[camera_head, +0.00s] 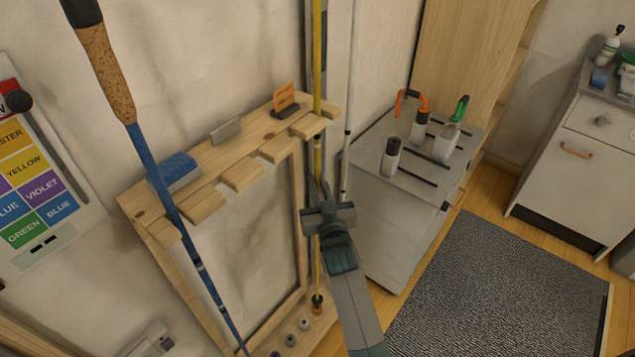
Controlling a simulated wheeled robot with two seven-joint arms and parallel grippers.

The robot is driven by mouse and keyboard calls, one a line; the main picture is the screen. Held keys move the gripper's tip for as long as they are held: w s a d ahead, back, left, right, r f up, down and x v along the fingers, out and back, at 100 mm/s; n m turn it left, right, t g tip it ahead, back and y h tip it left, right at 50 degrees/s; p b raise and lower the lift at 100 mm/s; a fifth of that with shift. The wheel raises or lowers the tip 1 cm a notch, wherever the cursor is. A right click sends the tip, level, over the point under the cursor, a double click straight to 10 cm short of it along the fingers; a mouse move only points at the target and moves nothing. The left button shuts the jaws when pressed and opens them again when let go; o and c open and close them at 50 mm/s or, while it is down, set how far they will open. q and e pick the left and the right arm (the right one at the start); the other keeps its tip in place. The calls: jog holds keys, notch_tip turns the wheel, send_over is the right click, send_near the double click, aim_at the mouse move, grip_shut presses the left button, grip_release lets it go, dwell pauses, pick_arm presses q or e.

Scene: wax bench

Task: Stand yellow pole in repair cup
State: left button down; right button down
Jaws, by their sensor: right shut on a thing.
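The yellow pole (317,62) stands nearly upright at the right end of a wooden rack. Its top runs out of view, and it passes the rack's slotted top board. My right gripper (318,210) is shut on the yellow pole at mid-height and hides a short stretch of it. The pole's dark lower end is at or just above an orange cup (317,309) on the rack's base; I cannot tell if it is seated. Several other small cups (304,323) sit in a row there. No cup is readable as the repair cup. My left gripper is out of view.
A blue pole (166,188) with a cork grip leans across the rack (249,131) at left. A white pole (348,110) stands right of the yellow one. A grey cabinet (385,235) with bottles stands close at right. A dark mat (510,285) covers open floor.

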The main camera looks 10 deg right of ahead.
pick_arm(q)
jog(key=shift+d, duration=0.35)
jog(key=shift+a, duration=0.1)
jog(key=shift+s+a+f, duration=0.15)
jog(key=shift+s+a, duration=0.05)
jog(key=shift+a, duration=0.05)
pick_arm(e)
jog(key=shift+f, duration=0.1)
